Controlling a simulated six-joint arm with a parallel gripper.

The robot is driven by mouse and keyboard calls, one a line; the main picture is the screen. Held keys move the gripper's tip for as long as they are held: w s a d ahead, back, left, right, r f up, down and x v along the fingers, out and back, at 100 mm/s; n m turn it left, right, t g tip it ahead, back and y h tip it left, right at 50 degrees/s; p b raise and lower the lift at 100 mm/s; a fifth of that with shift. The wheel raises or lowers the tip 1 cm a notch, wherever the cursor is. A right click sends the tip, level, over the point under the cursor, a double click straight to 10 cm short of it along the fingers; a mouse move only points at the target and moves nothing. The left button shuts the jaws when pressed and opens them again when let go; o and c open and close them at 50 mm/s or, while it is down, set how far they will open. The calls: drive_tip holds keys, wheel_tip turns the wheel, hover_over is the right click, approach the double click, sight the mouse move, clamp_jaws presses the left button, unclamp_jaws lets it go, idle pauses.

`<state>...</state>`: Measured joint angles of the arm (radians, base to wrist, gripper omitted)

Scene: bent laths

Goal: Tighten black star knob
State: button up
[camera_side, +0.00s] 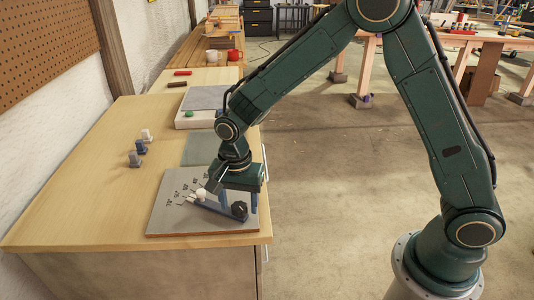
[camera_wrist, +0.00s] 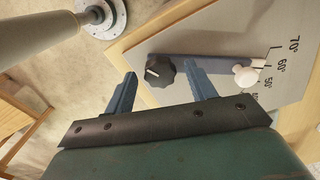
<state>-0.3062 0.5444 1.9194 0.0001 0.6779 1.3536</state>
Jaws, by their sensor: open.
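The black star knob (camera_side: 239,209) sits at the lower right end of a dark blue bar (camera_side: 219,206) on a grey board (camera_side: 168,215). In the wrist view the knob (camera_wrist: 158,71) has a pale mark on top. The bar (camera_wrist: 212,62) runs from it toward a white knob (camera_wrist: 245,75), which also shows in the side view (camera_side: 201,195). My gripper (camera_side: 234,198) points down over the board. In the wrist view its open blue fingers (camera_wrist: 160,73) lie either side of the black knob in the picture. Whether they touch it I cannot tell.
Angle marks such as 70° and 60° (camera_wrist: 286,53) are printed on the board near the bar's white-knob end. The bench's left front is clear.

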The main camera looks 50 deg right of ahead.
sight(239, 206)
wheel_tip(239, 206, up, 14)
drive_tip(key=shift+f, duration=0.15)
idle(0.5)
idle(0.3)
drive_tip(key=s+d+r+n+t, duration=0.3)
drive_tip(key=s+d+r+n, duration=0.2)
drive_tip(key=s+d+r, duration=0.4)
drive_tip(key=s+d+n+t, duration=0.1)
drive_tip(key=s+d+n, duration=0.1)
drive_tip(key=s, duration=0.5)
drive_tip(key=s+d+f+n+t, duration=0.1)
drive_tip(key=s+d+n, duration=0.1)
drive_tip(key=s+n, duration=0.3)
drive_tip(key=shift+s+f+t, duration=0.3)
drive_tip(key=shift+s, duration=1)
